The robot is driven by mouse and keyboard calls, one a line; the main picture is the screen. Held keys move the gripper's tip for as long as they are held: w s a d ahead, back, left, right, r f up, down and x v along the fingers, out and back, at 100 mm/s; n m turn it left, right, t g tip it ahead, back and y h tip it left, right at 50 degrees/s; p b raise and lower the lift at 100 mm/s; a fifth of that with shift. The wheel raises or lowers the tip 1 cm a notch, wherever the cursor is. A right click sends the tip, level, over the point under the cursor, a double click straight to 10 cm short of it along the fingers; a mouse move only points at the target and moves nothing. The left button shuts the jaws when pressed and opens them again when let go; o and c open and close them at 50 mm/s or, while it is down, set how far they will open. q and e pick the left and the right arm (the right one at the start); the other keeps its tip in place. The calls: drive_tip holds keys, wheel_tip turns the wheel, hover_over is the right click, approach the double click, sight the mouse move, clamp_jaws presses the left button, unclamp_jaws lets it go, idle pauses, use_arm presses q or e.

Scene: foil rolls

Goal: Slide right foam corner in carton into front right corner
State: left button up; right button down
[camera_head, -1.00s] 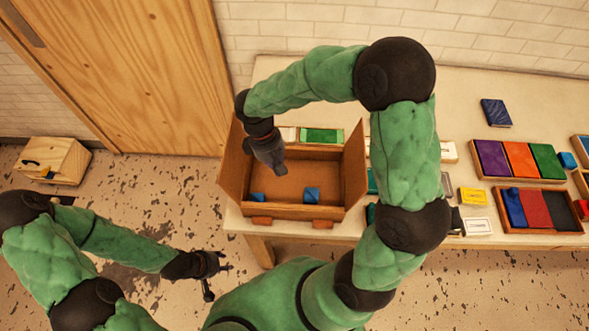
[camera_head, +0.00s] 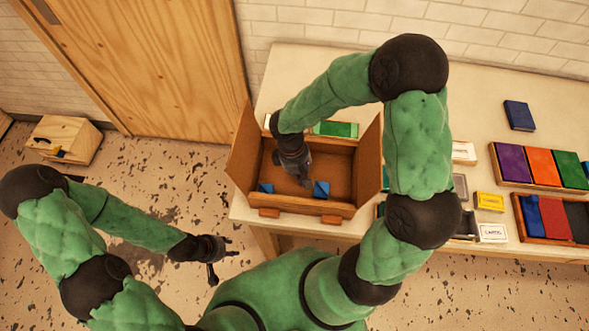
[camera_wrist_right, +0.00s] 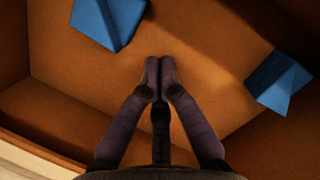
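The open brown carton (camera_head: 338,208) stands at the table's front left edge. Two blue foam corners lie inside near its front wall: the right foam corner (camera_head: 321,189) and the left foam corner (camera_head: 265,188). My right gripper (camera_head: 306,184) reaches down into the carton, just left of the right foam corner in the head view. In the right wrist view its fingertips (camera_wrist_right: 160,64) are together with nothing between them. There the right foam corner (camera_wrist_right: 110,22) appears upper left, apart from the fingers, and the left one (camera_wrist_right: 280,82) at right. My left gripper (camera_head: 222,256) is open and empty, over the floor.
A green block (camera_head: 337,129) lies behind the carton. The raised carton flaps (camera_head: 240,148) stand left and right. Trays of coloured boxes (camera_head: 541,163) and label cards (camera_head: 490,233) lie to the right. A wooden box (camera_head: 62,140) sits on the floor.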

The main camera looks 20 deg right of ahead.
sight(326, 197)
drive_tip(key=shift+s+d, duration=0.4)
drive_tip(key=shift+s, duration=0.35)
drive_tip(key=s+d, duration=0.1)
drive_tip(key=s, duration=0.1)
drive_tip(key=s+d, duration=0.1)
drive_tip(key=s, duration=0.1)
drive_tip(key=s+d, duration=0.1)
drive_tip(key=s, duration=0.1)
drive_tip(key=shift+d, duration=0.15)
